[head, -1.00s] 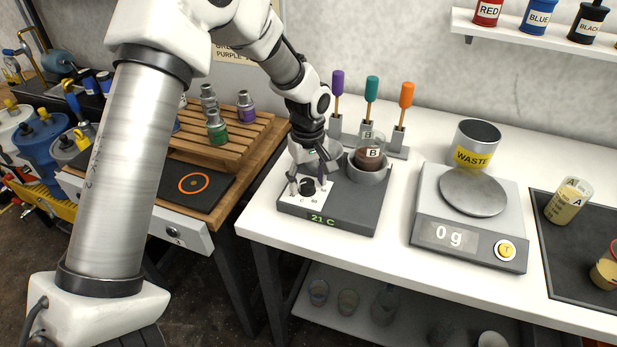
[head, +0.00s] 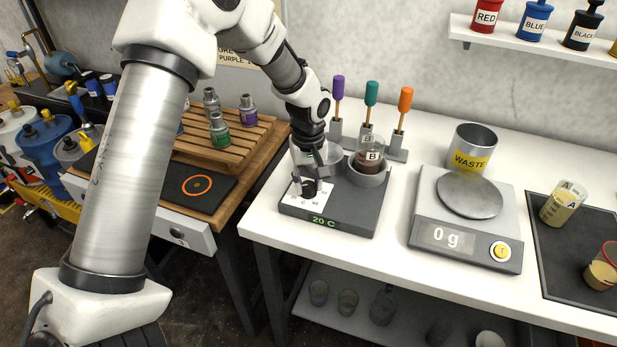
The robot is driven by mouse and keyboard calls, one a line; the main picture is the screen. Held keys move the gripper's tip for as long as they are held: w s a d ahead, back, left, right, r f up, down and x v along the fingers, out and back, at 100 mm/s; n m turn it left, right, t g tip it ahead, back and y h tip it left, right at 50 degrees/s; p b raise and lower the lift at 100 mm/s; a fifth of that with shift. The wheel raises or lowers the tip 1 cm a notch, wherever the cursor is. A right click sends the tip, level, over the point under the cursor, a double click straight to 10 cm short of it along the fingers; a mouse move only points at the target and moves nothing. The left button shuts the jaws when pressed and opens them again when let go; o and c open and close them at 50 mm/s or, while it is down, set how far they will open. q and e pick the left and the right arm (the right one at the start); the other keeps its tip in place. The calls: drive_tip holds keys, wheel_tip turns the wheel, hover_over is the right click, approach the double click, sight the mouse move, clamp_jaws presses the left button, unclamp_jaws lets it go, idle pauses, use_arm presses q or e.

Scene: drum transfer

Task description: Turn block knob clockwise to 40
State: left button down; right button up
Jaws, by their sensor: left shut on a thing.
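The heating block (head: 345,215) is a dark grey unit on the white bench, and its green display reads 20 C. Its black knob (head: 309,188) sits on a white dial plate (head: 299,201) at the block's left. My left gripper (head: 308,182) points down over the dial with its fingers around the knob, shut on it. The fingers and wrist hide part of the knob and dial, so the pointer is not clear. A beaker marked B (head: 372,157) with brown contents stands in the block's right well. My right gripper is not in view.
Purple, teal and orange-handled tools (head: 371,93) stand in a rack behind the block. A scale (head: 466,225) reading 0 g and a WASTE can (head: 473,148) are to the right. A wooden rack with bottles (head: 219,130) is at left. Bench between block and scale is clear.

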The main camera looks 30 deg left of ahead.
use_arm(q)
drive_tip(key=m+p, duration=0.3)
drive_tip(key=m, duration=0.2)
drive_tip(key=shift+s+p, duration=0.15)
drive_tip(key=shift+p, duration=0.15)
drive_tip(key=c, duration=1.9)
unclamp_jaws()
drive_tip(key=m+p, duration=0.1)
drive_tip(key=m, duration=0.3)
drive_tip(key=shift+p, duration=0.4)
drive_tip(key=m+p, duration=0.1)
drive_tip(key=m, duration=0.1)
drive_tip(key=shift+f+m, duration=0.1)
drive_tip(key=shift+m, duration=0.3)
clamp_jaws()
unclamp_jaws()
drive_tip(key=m+p, duration=0.1)
drive_tip(key=m, duration=0.1)
drive_tip(key=shift+a+m, duration=0.1)
drive_tip(key=shift+m, duration=0.2)
drive_tip(key=m, duration=0.3)
drive_tip(key=shift+m+p, duration=0.3)
drive_tip(key=m, duration=0.3)
drive_tip(key=shift+f+m, duration=0.1)
drive_tip(key=shift+m, duration=0.2)
drive_tip(key=shift+m+p, duration=0.3)
drive_tip(key=shift+m, duration=1.3)
